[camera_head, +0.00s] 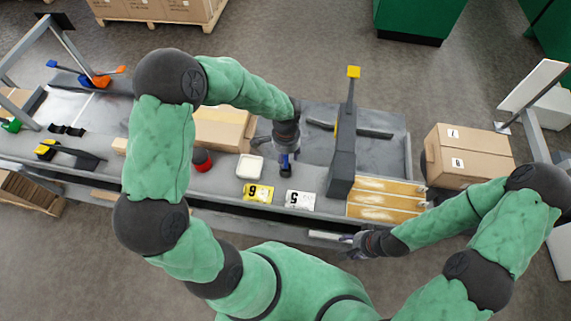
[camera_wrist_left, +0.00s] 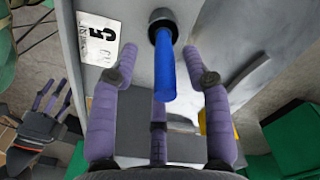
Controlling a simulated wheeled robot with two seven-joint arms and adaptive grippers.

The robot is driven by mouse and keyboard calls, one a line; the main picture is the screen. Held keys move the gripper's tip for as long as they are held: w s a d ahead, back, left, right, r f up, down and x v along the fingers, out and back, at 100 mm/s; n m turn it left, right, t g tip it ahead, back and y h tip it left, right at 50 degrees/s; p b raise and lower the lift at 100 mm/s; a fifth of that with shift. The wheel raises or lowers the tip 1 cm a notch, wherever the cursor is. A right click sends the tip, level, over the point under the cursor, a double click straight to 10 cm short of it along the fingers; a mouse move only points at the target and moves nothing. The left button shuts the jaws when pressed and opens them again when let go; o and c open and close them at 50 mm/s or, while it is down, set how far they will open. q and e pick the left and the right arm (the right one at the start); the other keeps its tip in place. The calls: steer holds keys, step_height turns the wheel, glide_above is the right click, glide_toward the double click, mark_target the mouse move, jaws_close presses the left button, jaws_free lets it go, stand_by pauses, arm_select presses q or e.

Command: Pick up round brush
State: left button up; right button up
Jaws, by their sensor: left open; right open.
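The round brush (camera_wrist_left: 165,68) shows in the left wrist view as a blue handle rising from a round black head that sits on the grey bench. In the head view a bit of its blue handle (camera_head: 284,163) shows just below my left gripper (camera_head: 286,152). My left gripper (camera_wrist_left: 163,75) is open, with its purple fingers spread around the handle; I see no clear contact. My right gripper (camera_head: 347,239) is open and empty at the bench's front edge, and it also shows in the left wrist view (camera_wrist_left: 55,98).
Number cards, a yellow 6 (camera_head: 258,193) and a white 5 (camera_head: 299,200), lie near the front edge. A white dish (camera_head: 250,167) and a red-based item (camera_head: 202,161) lie left of the brush.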

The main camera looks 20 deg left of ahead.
mark_target(285, 161)
arm_select(q)
steer(key=f, duration=0.2)
steer(key=f+b, duration=0.1)
steer(key=f, duration=0.1)
steer(key=shift+w+a+f, duration=0.15)
steer(key=shift+a+f, duration=0.05)
steer(key=shift+f, duration=0.15)
steer(key=shift+c, duration=0.2)
jaws_close()
steer(key=shift+r, duration=0.1)
step_height(285, 161, up, 10)
steer(key=shift+f+p, duration=0.1)
steer(key=shift+p, duration=1.05)
